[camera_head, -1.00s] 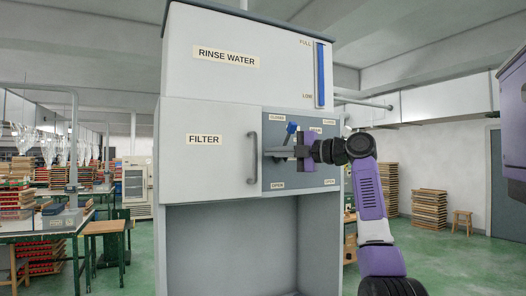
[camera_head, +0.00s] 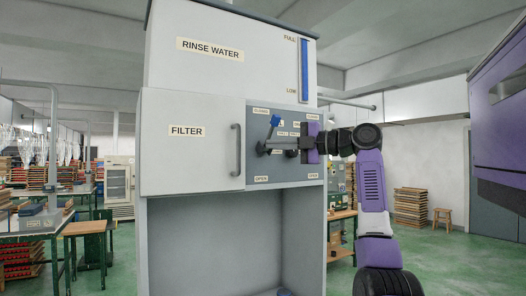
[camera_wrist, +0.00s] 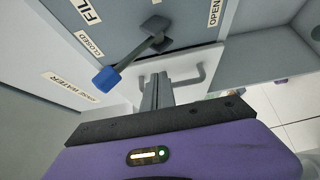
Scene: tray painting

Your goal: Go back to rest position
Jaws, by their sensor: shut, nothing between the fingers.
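My gripper (camera_head: 292,143) is shut and empty in front of the grey valve panel (camera_head: 285,173) of the rinse water cabinet. In the wrist view its closed fingers (camera_wrist: 157,92) point toward the panel. A valve lever with a blue tip (camera_head: 275,121) is on the panel left of my gripper. In the wrist view the blue-tipped lever (camera_wrist: 132,62) lies apart from the fingers, tilted between the CLOSED and OPEN labels. My gripper partly hides the panel's right part in the head view.
The cabinet has a FILTER door (camera_head: 190,158) with a grey vertical handle (camera_head: 238,150) left of the panel. Below is an open bay. Benches with stacked trays (camera_head: 30,263) stand at left. A stool (camera_head: 442,218) and tray stacks (camera_head: 411,206) stand at right, with clear green floor before them.

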